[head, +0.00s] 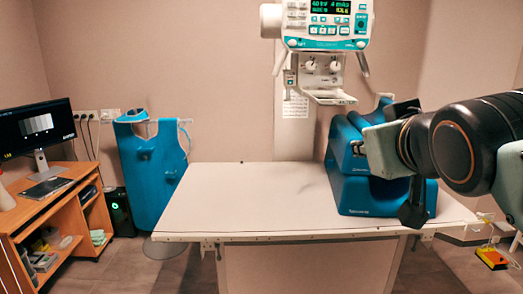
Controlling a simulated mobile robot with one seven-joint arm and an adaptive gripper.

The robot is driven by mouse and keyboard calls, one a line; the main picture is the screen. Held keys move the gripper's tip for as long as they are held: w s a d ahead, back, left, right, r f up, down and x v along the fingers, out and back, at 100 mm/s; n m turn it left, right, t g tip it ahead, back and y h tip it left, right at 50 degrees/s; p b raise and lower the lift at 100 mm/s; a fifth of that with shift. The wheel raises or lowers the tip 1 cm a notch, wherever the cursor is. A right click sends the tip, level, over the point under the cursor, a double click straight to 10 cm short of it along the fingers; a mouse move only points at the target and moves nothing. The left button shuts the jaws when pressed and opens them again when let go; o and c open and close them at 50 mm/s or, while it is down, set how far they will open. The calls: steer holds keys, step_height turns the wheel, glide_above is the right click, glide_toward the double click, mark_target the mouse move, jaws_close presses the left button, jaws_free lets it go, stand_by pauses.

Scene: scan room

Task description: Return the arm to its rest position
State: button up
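My arm (470,140) reaches in from the right edge of the head view, bent, in front of the right end of the table. Its black and grey links cover part of a blue padded block on the table. A dark end part that looks like my gripper (413,213) points down in front of the block's right side. Its fingers cannot be told apart, so whether it is open or shut does not show. I cannot tell whether it touches the block.
The blue block (345,175) stands on the white table (250,200), whose left and middle are bare. The X-ray unit (325,25) hangs above. A blue apron (150,165) hangs behind left. A wooden desk (40,205) with a monitor (38,127) stands left. A yellow-orange box (492,258) is low right.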

steer(key=s+a+f+g+p, duration=0.2)
steer(key=s+f, duration=0.4)
steer(key=f, duration=0.3)
steer(key=s+a+f+m+g+y+p, duration=0.1)
steer(key=s+a+f+g+p, duration=0.2)
steer(key=s+f+g, duration=0.3)
step_height(320, 180, down, 4)
steer(key=shift+s+a+r+m, duration=0.1)
steer(key=shift+s+a+m, duration=0.2)
steer(key=shift+s+a, duration=0.25)
